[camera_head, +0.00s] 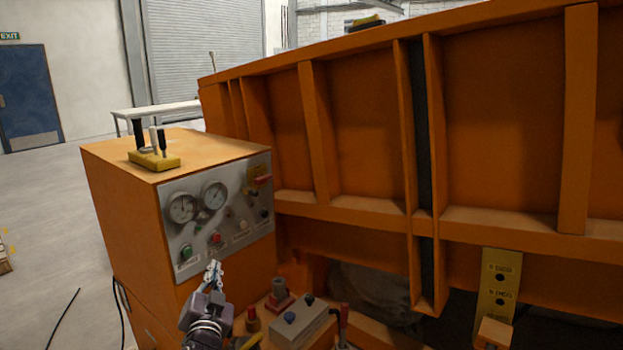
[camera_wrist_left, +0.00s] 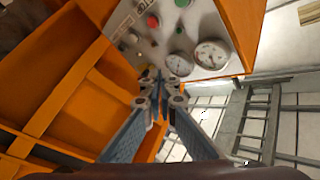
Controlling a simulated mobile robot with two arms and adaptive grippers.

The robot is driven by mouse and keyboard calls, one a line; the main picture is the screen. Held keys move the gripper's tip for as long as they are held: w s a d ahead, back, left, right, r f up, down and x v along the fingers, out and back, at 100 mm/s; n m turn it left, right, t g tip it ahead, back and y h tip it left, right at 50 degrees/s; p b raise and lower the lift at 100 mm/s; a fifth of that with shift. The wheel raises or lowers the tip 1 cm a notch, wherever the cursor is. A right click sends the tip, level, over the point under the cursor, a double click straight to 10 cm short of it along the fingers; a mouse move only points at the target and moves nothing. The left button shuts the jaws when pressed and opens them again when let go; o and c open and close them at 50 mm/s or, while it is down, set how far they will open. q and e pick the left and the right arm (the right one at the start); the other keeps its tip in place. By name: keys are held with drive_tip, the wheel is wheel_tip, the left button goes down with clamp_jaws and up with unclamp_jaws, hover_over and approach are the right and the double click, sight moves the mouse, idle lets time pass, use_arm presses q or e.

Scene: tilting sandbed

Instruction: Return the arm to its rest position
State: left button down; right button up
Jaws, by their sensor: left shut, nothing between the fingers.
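My left gripper (camera_head: 213,270) is in the lower middle of the head view, in front of the lower edge of the grey control panel (camera_head: 205,248). Its fingers are shut and hold nothing. In the left wrist view the gripper's fingers (camera_wrist_left: 160,98) meet near the picture's middle, with the panel's gauges and buttons beyond them. I cannot tell whether the fingertips touch the panel. My right gripper does not show in either view.
The orange control box (camera_head: 125,210) stands at left, with a yellow lever block (camera_head: 154,162) on top. The large orange ribbed sandbed wall (camera_head: 365,130) fills the right. A grey switch box (camera_head: 300,322) sits low beside my gripper. Open floor (camera_head: 50,205) lies at far left.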

use_arm(q)
drive_tip(key=s+a+f+n+g, duration=0.3)
drive_tip(key=s+f+g, duration=0.5)
drive_tip(key=s+f, duration=1.2)
drive_tip(key=s+d+f+g+h, duration=0.2)
drive_tip(key=s+d+g, duration=0.1)
drive_tip(key=s, duration=1)
drive_tip(key=s+d+f+g+h, duration=0.1)
drive_tip(key=s+d+f+g, duration=0.2)
drive_tip(key=s, duration=1.1)
wheel_tip(320, 180, down, 31)
drive_tip(key=s+g+b, duration=0.1)
drive_tip(key=g+b, duration=0.1)
drive_tip(key=b, duration=0.3)
drive_tip(key=s+a+f+g+b, duration=0.1)
drive_tip(key=s+a+f+b, duration=0.2)
drive_tip(key=s+f, duration=1.4)
wheel_tip(320, 180, down, 2)
drive_tip(key=shift+f+m+b, duration=0.25)
drive_tip(key=shift+m+b, duration=0.15)
drive_tip(key=shift+b, duration=0.05)
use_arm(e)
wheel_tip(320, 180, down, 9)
